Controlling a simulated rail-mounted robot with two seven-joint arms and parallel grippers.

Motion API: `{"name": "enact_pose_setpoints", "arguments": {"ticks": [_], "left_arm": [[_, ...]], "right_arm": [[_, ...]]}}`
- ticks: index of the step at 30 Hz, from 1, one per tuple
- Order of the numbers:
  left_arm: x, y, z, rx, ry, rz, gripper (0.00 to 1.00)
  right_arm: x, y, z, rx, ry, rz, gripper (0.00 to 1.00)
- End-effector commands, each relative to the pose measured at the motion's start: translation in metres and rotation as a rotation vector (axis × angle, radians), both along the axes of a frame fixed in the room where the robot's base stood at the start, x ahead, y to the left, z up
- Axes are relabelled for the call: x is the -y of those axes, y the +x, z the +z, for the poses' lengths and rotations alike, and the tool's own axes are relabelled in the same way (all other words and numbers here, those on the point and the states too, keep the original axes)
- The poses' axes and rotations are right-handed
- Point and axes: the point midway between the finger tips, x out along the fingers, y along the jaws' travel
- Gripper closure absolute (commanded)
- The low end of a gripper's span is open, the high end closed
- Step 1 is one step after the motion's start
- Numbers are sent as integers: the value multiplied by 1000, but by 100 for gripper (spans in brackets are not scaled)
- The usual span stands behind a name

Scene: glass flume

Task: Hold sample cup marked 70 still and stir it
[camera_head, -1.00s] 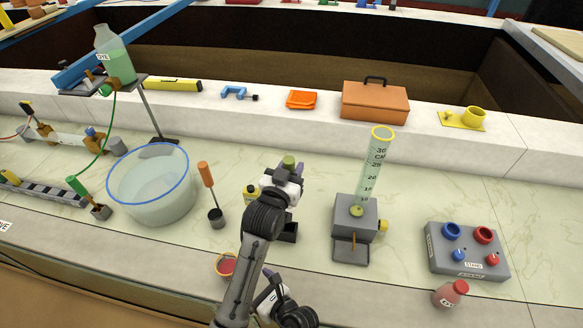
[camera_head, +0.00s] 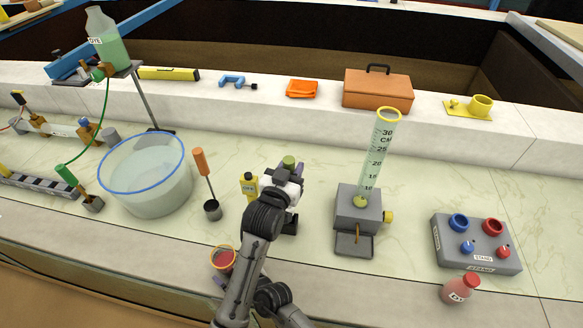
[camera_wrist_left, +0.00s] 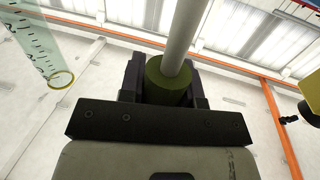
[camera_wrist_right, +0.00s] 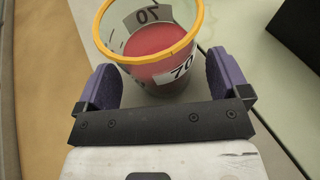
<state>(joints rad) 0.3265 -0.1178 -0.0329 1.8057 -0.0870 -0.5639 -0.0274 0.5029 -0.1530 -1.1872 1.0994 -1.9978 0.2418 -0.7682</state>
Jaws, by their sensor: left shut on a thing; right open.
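The sample cup marked 70 (camera_wrist_right: 150,75) has an orange-yellow rim and holds red liquid. It stands between the purple fingers of my right gripper (camera_wrist_right: 163,90), which is open around its near side. In the head view the cup (camera_head: 223,258) stands near the counter's front edge, beside my left arm, which hides much of my right gripper. My left gripper (camera_head: 290,172) is shut on an olive-green handle, also visible in the left wrist view (camera_wrist_left: 168,85), with a grey rod extending from it. The rod's far end is out of view.
A graduated cylinder on a grey stand (camera_head: 358,210) is right of my left gripper. A grey stand block (camera_head: 476,243) and red bottle (camera_head: 459,289) are far right.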

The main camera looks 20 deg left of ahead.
Motion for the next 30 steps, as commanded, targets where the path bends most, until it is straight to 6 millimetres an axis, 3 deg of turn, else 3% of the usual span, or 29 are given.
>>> {"name": "enact_pose_setpoints", "arguments": {"ticks": [6,18,30], "left_arm": [[0,0,-9,1,0,0,94],[0,0,-10,1,0,0,94],[0,0,-10,1,0,0,94]], "right_arm": [[-11,4,-4,-1,0,0,6],[-13,4,-4,0,0,0,6],[-13,4,-4,0,0,0,43]]}}
